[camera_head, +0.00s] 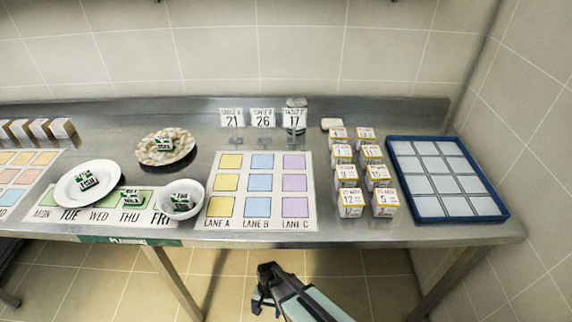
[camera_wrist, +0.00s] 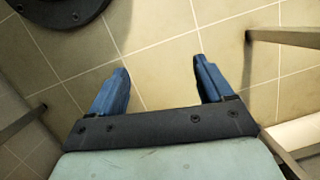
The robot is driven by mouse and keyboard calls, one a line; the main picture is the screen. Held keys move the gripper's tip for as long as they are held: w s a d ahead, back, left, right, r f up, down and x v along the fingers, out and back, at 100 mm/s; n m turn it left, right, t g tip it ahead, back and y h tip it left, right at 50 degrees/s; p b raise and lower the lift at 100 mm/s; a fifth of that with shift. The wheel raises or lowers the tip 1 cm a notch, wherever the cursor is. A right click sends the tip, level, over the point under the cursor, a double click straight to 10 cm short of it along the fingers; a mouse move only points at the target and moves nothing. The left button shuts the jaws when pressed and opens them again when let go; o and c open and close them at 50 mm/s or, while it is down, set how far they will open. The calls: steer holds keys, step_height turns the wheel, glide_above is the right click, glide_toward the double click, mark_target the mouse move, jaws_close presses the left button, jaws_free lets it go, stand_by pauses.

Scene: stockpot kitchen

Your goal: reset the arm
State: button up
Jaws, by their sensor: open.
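My gripper (camera_head: 262,290) hangs in front of the table's front edge, below the tabletop, over the tiled floor. In the wrist view my gripper (camera_wrist: 162,85) has its two blue fingers wide apart with nothing between them. No object touches the gripper in either view.
The steel table (camera_head: 340,228) carries a lane mat (camera_head: 212,190), numbered boxes (camera_head: 352,204), a blue-rimmed tray (camera_head: 470,219), a white plate (camera_head: 66,193), a patterned plate (camera_head: 183,146) and a bowl (camera_head: 194,190). Table legs (camera_head: 172,282) stand nearby. Floor in front is open.

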steer(key=s+d+g, duration=0.2)
steer(key=s+d, duration=0.6)
steer(key=d, duration=0.4)
steer(key=s+d+n+g+h, duration=0.1)
steer(key=s+d, duration=0.6)
steer(key=d, duration=0.5)
steer(key=shift+s+d+r+n+g, duration=0.15)
steer(key=shift+s+n+g, duration=0.15)
steer(key=shift+s+g, duration=0.1)
